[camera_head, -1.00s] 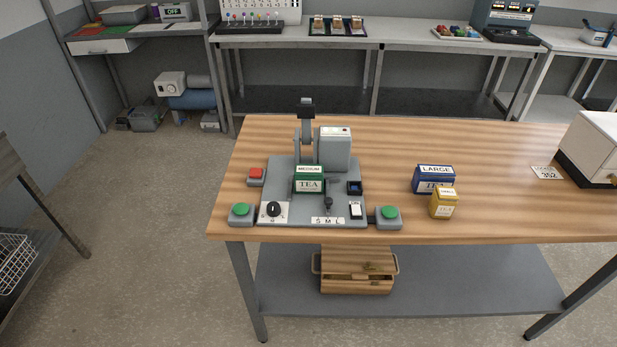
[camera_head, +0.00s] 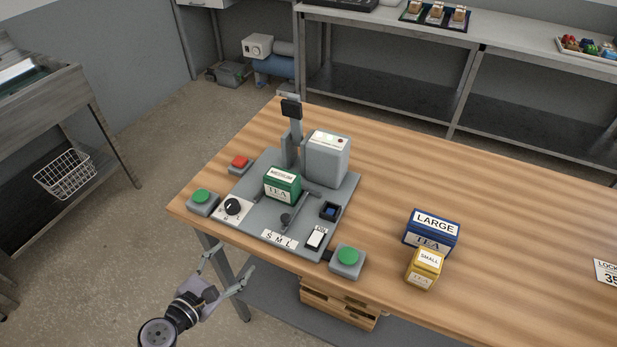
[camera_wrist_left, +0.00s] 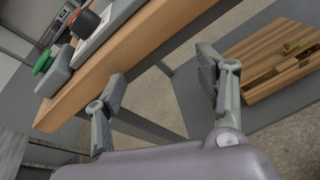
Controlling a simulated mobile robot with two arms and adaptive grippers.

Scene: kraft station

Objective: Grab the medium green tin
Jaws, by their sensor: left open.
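The medium green tin (camera_head: 283,184) has a white label reading TEA. It stands upright on the grey machine plate (camera_head: 257,216) on the wooden table, in front of the machine's grey block. My left gripper (camera_head: 224,269) is open and empty, low in front of the table's near left edge, well apart from the tin. In the left wrist view its two fingers (camera_wrist_left: 163,88) are spread beside the table edge, with nothing between them. The tin does not show in the left wrist view. My right gripper is not in view.
A blue large tin (camera_head: 431,233) and a yellow small tin (camera_head: 424,268) stand right of the machine. Green buttons (camera_head: 347,258), a red button (camera_head: 240,162) and an upright lever (camera_head: 291,125) surround the green tin. A wooden crate (camera_head: 338,304) sits on the lower shelf.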

